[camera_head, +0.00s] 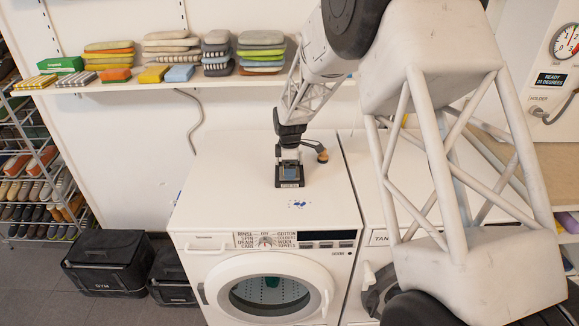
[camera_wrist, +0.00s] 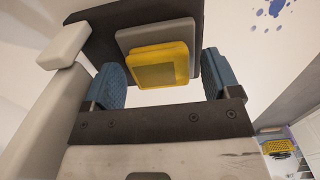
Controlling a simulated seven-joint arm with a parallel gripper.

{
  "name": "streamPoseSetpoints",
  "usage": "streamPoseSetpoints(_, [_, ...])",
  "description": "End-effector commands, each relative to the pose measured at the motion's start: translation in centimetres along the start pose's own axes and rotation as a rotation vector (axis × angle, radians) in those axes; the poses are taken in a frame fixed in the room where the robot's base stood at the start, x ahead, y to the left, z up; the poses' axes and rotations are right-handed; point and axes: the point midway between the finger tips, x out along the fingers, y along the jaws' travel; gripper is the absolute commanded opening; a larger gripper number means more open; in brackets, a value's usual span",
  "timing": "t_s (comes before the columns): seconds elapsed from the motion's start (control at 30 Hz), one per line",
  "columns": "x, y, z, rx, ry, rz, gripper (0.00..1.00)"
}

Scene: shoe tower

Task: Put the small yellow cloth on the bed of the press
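The small yellow cloth (camera_wrist: 158,66) shows as a folded yellow pad in the wrist view. It appears to lie on the grey bed (camera_wrist: 126,42) of the press, which has a dark base (camera_wrist: 95,25). My gripper (camera_wrist: 165,80) is open, with one blue fingertip on each side of the cloth and a visible gap at the right finger. In the head view my gripper (camera_head: 289,163) points down close over the dark press (camera_head: 290,184). The cloth is hidden there behind the finger.
The press stands on a white washing machine (camera_head: 220,190) with blue spots near its front. A brown-knobbed handle (camera_head: 322,156) stands just right of my gripper. A wall shelf (camera_head: 140,86) behind carries stacks of folded cloths. The machine's left top is clear.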

Motion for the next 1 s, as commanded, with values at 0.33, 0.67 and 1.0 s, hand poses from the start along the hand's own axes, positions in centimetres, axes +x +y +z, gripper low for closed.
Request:
streamPoseSetpoints(0.33, [-0.1, 0.0, 0.0, 0.000, 0.000, 0.000, 0.83])
streamPoseSetpoints(0.67, [-2.6, 0.0, 0.0, 0.000, 0.000, 0.001, 0.83])
streamPoseSetpoints(1.0, [-8.0, 0.0, 0.0, 0.000, 0.000, 0.002, 0.83])
